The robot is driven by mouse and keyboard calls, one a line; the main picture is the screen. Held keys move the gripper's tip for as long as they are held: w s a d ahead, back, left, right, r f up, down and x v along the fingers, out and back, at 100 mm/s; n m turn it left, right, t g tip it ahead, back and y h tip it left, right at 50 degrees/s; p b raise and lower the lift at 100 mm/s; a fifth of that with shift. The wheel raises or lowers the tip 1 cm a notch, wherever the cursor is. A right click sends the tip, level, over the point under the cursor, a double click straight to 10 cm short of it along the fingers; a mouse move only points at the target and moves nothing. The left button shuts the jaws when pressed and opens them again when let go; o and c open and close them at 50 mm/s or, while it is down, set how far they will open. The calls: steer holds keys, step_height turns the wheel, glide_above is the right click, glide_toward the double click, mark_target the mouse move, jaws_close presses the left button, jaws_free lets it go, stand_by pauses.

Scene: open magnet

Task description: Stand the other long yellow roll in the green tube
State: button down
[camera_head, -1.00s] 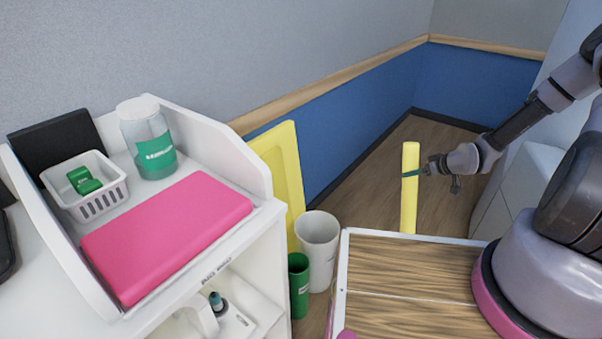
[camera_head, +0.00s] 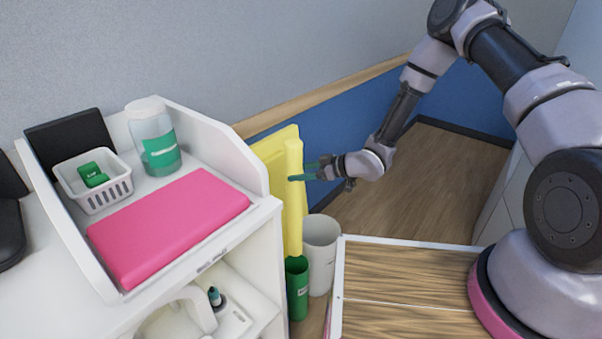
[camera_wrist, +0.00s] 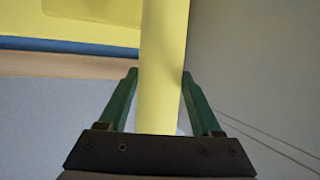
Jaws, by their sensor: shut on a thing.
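A long yellow roll (camera_head: 293,205) stands upright in the head view, and my gripper (camera_head: 304,176) is shut on its upper part. In the wrist view the roll (camera_wrist: 162,70) runs between the two green fingers of my gripper (camera_wrist: 160,95). The green tube (camera_head: 297,290) stands on the floor beside the white cabinet. The roll's lower end shows right at the tube's mouth; I cannot tell whether it is inside or just above or behind the rim. No second long roll can be made out.
A white bin (camera_head: 320,255) stands just right of the green tube. A flat yellow panel (camera_head: 272,150) leans behind the roll. The white cabinet (camera_head: 262,245) is close on the left, and a wood-topped surface (camera_head: 410,290) lies at the right front.

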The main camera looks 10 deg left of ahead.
mark_target(301, 237)
steer(key=shift+f, duration=14.9)
jaws_free()
steer(key=v, duration=1)
steer(key=shift+d+r, duration=0.2)
steer(key=shift+d, duration=0.15)
